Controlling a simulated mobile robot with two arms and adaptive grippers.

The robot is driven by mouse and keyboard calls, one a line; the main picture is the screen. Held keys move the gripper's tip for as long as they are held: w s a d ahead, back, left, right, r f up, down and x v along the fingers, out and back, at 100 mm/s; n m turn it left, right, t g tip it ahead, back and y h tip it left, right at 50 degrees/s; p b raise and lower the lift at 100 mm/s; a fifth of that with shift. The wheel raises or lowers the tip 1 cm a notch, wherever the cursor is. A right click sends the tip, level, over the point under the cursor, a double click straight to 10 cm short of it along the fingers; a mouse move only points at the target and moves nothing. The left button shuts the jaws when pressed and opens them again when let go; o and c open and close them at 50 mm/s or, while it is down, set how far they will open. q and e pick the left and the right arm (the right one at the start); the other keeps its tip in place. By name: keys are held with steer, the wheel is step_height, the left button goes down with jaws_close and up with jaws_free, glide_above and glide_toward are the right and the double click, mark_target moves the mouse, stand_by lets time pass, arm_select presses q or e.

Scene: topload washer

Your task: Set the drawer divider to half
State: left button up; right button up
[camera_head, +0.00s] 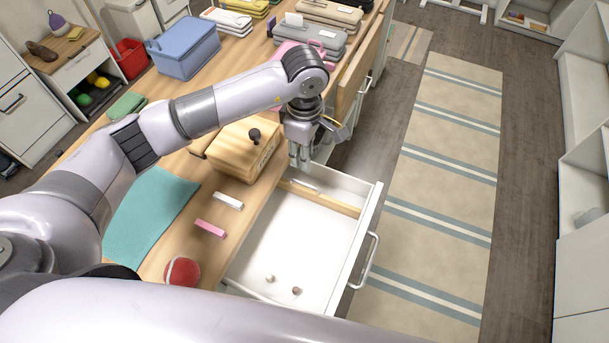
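The drawer (301,240) is white and pulled open from the wooden counter. The drawer divider (325,200) is a light wooden strip across the drawer, close to its far end. My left gripper (299,163) points down just above the far end of the drawer, near the divider's left part. A gap shows between its fingertips and the divider, though contact is hard to judge. Its fingers look close together, and I cannot tell whether they are open or shut. My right gripper is out of view.
Two small objects (297,291) lie in the drawer's near part. A wooden box (236,150), a teal cloth (150,217), a pink block (211,228), a white block (229,201) and a red ball (182,271) are on the counter. Right of the drawer is open floor with a striped rug (440,200).

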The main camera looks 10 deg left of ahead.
mark_target(305, 184)
arm_select(q)
step_height(305, 184, down, 12)
steer(key=shift+w+r+p, duration=0.1)
steer(key=shift+p, duration=1.1)
steer(key=shift+c, duration=1.4)
jaws_close()
